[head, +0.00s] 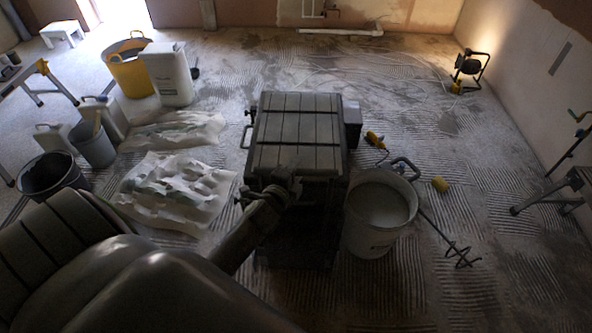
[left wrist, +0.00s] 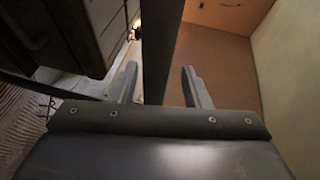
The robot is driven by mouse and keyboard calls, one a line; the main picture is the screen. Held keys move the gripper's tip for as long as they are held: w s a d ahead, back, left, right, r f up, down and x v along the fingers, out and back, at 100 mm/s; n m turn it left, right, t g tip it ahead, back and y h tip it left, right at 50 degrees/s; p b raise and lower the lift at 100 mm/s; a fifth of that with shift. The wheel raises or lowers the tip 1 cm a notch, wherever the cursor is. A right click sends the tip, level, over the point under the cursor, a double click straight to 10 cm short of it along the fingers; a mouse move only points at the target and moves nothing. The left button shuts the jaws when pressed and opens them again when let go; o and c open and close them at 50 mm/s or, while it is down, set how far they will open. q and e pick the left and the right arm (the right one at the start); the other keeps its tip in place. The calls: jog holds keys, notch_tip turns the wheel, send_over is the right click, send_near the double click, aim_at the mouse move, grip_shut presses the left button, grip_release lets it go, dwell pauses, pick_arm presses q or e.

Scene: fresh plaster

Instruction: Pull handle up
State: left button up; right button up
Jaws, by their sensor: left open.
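A dark box-shaped unit (head: 297,145) with a slatted top stands in the middle of the head view. A small bar handle (head: 245,136) shows on its left side. My left gripper (head: 285,182) is at the upper front edge of the unit, dark and hard to make out there. In the left wrist view my left gripper (left wrist: 160,88) is open, one finger on each side of a dark straight bar (left wrist: 158,45). Gaps show between the bar and both fingers. I cannot tell whether this bar is the handle. The dark body of the unit (left wrist: 70,32) fills the upper left. My right gripper is not seen.
A bucket (head: 378,222) of pale liquid stands close on the unit's right, with a mixer paddle (head: 450,240) beside it. Plastic sheets (head: 170,190), buckets and canisters lie to the left. A work lamp (head: 470,68) stands far right. Floor behind the unit is mostly clear.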

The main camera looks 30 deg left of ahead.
pick_arm(q)
jog(key=p+v, duration=0.2)
jog(key=v, duration=1.5)
jog(key=shift+s, duration=0.25)
jog(key=shift+a, duration=0.1)
